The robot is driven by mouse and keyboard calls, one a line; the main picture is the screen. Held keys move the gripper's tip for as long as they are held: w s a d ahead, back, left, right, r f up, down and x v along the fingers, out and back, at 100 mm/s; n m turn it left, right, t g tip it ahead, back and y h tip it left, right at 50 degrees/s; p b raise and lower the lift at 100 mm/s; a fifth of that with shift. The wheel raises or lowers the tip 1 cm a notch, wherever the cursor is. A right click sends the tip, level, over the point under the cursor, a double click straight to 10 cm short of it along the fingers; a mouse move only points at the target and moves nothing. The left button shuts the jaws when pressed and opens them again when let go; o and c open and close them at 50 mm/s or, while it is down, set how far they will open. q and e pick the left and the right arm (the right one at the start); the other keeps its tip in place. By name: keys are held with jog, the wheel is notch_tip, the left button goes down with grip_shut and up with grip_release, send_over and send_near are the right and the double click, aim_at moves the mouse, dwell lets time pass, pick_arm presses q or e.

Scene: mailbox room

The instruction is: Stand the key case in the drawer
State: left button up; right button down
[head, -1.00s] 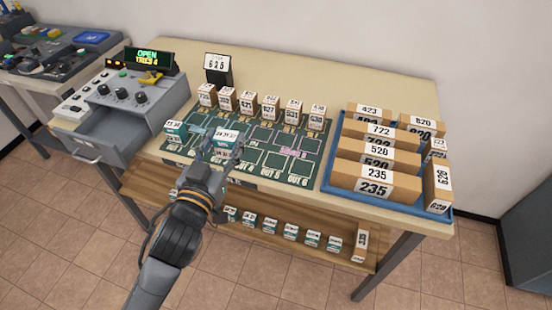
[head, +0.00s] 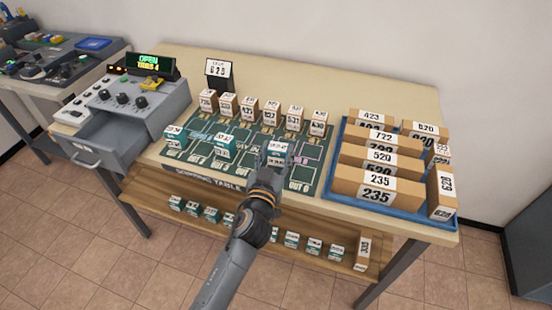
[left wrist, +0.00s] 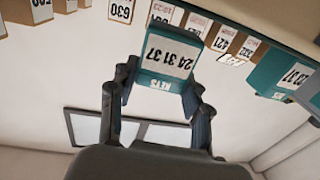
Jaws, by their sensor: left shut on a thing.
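My left gripper (head: 274,162) is shut on a teal key case (head: 277,148) with a white label, over the right part of the sorting mat. In the left wrist view the case (left wrist: 166,62) sits between the two fingers (left wrist: 160,98), its label upside down and reading 24 31 37 and KEYS. Whether its base touches the mat cannot be told. The drawer (head: 116,139) of the grey console at the left stands open and looks empty. My right gripper is not in view.
Other teal cases stand on the mat at the left (head: 174,135) and middle (head: 219,147). Several numbered boxes line the mat's back edge. A blue tray (head: 391,211) of brown boxes is at the right. A lower shelf (head: 165,207) holds several small cases. A number sign (head: 219,73) stands behind.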

pick_arm(q)
jog(key=shift+f, duration=0.75)
jog(key=shift+f, duration=0.25)
jog(key=o, duration=1.2)
jog(key=shift+s+a+f, duration=0.1)
jog(key=shift+s+a, duration=0.05)
jog(key=shift+s, duration=0.2)
jog(key=b+v, duration=0.2)
jog(key=v, duration=1.1)
